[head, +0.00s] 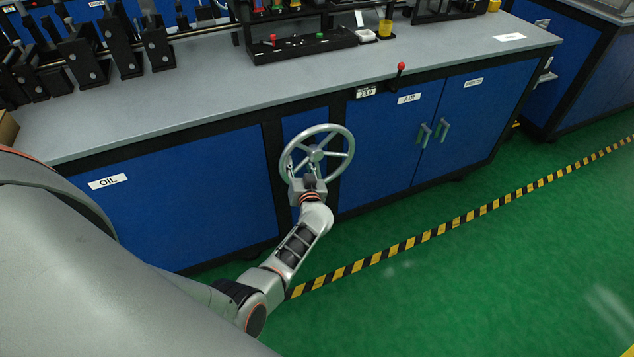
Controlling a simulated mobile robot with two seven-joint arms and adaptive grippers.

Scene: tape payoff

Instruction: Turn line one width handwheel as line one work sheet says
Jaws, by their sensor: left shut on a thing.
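The handwheel (344,137) is a silver spoked wheel on the front of the blue bench, between the OIL door and the AIR door. My left gripper (312,174) is at the lower part of the wheel, in front of its hub and spokes. It is shut on the handwheel; its fingertips are partly hidden against the spokes. A small display (366,91) on the bench edge to the right of the wheel seems to read 23.9, though the digits are small. A white sheet (510,37) lies flat at the right end of the bench top; its text is not readable. My right gripper is not in view.
A red-knobbed lever (400,72) sticks out from the bench edge right of the display. The AIR doors (390,143) have two handles. Black machine blocks (84,55) stand at the back left. The green floor (480,270) in front is clear, crossed by yellow-black tape (440,230).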

